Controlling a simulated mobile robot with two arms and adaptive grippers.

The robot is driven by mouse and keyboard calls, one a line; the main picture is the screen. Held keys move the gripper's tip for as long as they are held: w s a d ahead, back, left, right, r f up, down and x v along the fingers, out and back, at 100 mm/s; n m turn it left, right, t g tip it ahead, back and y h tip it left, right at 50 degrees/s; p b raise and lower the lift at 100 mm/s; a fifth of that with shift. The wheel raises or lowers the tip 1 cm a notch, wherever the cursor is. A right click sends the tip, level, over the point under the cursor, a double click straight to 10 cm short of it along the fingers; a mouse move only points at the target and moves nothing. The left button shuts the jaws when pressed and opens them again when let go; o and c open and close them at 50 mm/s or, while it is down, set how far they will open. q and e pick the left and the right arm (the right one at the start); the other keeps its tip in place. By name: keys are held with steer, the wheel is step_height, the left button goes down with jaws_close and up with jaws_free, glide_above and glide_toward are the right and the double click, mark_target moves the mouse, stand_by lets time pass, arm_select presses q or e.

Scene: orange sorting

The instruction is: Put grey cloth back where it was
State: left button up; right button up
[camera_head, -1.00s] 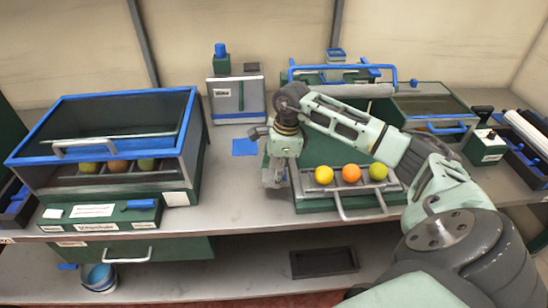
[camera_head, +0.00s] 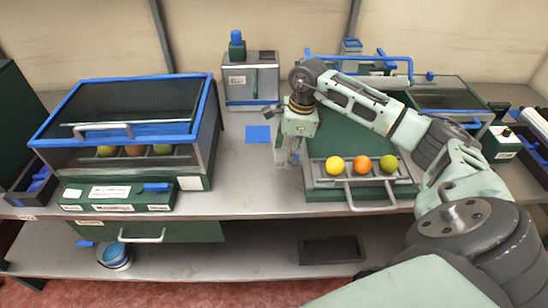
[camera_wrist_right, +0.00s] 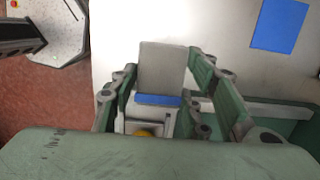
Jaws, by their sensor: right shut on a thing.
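My right gripper (camera_head: 287,155) is low over the table, just left of the front of the tray holding fruit. In the right wrist view, its fingers (camera_wrist_right: 160,95) are on either side of a flat grey piece, which looks like the grey cloth (camera_wrist_right: 162,66), and are shut on it. A blue strip shows across the near end of the grey piece. In the head view the cloth is small and mostly hidden by the gripper. My left gripper is not in view.
A blue square (camera_head: 258,134) lies on the table (camera_head: 245,185) left of my right gripper. The green tray (camera_head: 320,195) holds yellow, orange and green fruit. A blue-framed glass case (camera_head: 205,130) stands left. A grey box (camera_head: 251,80) stands behind. Table between case and tray is mostly clear.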

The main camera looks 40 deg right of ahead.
steer(key=s+a+r+b, duration=0.1)
steer(key=s+a+r, duration=0.2)
steer(key=a, duration=0.8)
steer(key=p, duration=0.3)
glide_above(227, 194)
steer(key=f, duration=0.6)
steer(key=shift+s+d+f, duration=0.15)
steer(key=shift+s+d, duration=0.2)
steer(key=shift+s, duration=0.05)
steer(key=shift+w+a+f, duration=0.15)
steer(key=shift+w+f, duration=0.05)
steer(key=shift+f, duration=0.15)
step_height(227, 194, down, 3)
steer(key=shift+f+p, duration=0.1)
steer(key=shift+p, duration=0.75)
steer(key=shift+f, duration=0.25)
steer(key=shift+f, duration=0.1)
